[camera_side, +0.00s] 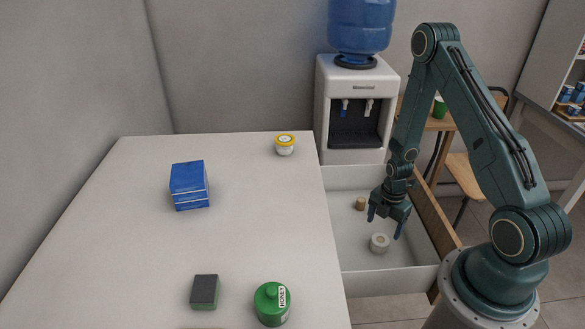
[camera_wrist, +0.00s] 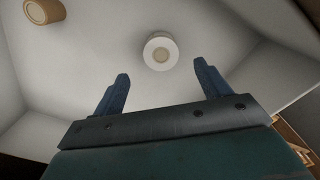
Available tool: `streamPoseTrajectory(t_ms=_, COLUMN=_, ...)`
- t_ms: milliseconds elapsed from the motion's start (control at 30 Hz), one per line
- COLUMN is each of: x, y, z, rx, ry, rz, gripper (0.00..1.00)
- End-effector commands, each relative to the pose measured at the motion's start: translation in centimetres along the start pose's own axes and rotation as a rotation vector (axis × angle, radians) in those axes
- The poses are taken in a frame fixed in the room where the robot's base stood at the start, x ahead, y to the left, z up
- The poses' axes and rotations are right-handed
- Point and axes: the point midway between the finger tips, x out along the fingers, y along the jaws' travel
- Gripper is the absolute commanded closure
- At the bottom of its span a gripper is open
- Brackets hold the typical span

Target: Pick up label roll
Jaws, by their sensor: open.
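The label roll (camera_side: 379,243), a small white roll with a tan core, rests on the floor of a pale open bin or drawer (camera_side: 360,285) beside the counter. In the wrist view the label roll (camera_wrist: 160,52) lies beyond the fingertips, roughly centred between them. My gripper (camera_side: 385,222) points down inside the bin's outline, just above and near the roll. In the wrist view my gripper (camera_wrist: 162,78) has its two blue fingers spread apart with nothing between them. It does not appear to touch the roll.
A small brown roll (camera_side: 360,203) lies behind the label roll; it also shows in the wrist view (camera_wrist: 44,11). The bin has pale walls and a wooden side (camera_side: 437,222).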

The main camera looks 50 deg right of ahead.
Motion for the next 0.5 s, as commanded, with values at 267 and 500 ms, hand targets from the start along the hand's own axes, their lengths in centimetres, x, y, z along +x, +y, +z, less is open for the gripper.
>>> streamPoseTrajectory(t_ms=267, x=2.3, y=0.0, z=0.0, rx=0.0, ry=0.001, rz=-0.001, gripper=0.24)
streamPoseTrajectory(t_ms=500, x=2.5, y=0.0, z=0.0, rx=0.0, ry=0.0, rz=0.0, gripper=0.24)
